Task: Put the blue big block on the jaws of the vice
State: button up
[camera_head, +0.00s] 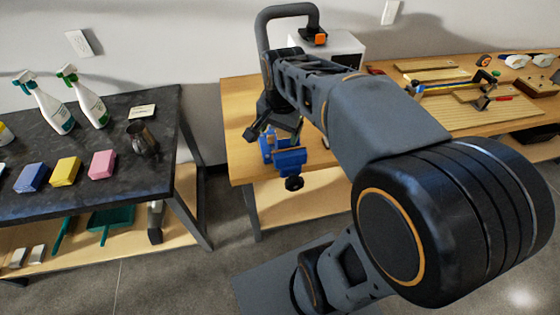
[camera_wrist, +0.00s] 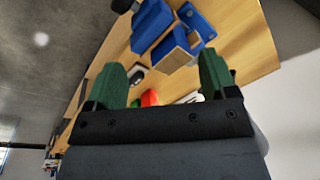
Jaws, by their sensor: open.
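The blue vice (camera_head: 287,158) is at the left front corner of the wooden workbench, with a black handle in front. In the wrist view blue vice parts (camera_wrist: 150,26) and pale wooden faces show beyond my fingers. I cannot tell a separate big blue block from these blue parts. My gripper (camera_wrist: 164,76) is open, its two green fingers wide apart, and I see nothing held between them. In the head view my gripper (camera_head: 273,126) is above or beside the vice, partly hidden by my arm.
The workbench (camera_head: 236,118) holds boards and tools at right. An orange thing (camera_head: 320,38) sits on a white box (camera_head: 345,50) behind my arm. The dark table (camera_head: 95,190) at left holds spray bottles, a mug (camera_head: 142,140) and coloured sponges. A floor gap separates the tables.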

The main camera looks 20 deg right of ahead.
jog(key=s+a+f+n+t, duration=0.1)
jog(key=s+a+f+n, duration=0.2)
jog(key=s+n, duration=0.5)
jog(key=shift+a+f+n+t, duration=0.35)
jog(key=shift+f+n, duration=0.5)
jog(key=shift+n, duration=0.25)
notch_tip(320, 180, up, 3)
jog(key=shift+f+p, duration=0.15)
jog(key=shift+p, duration=0.95)
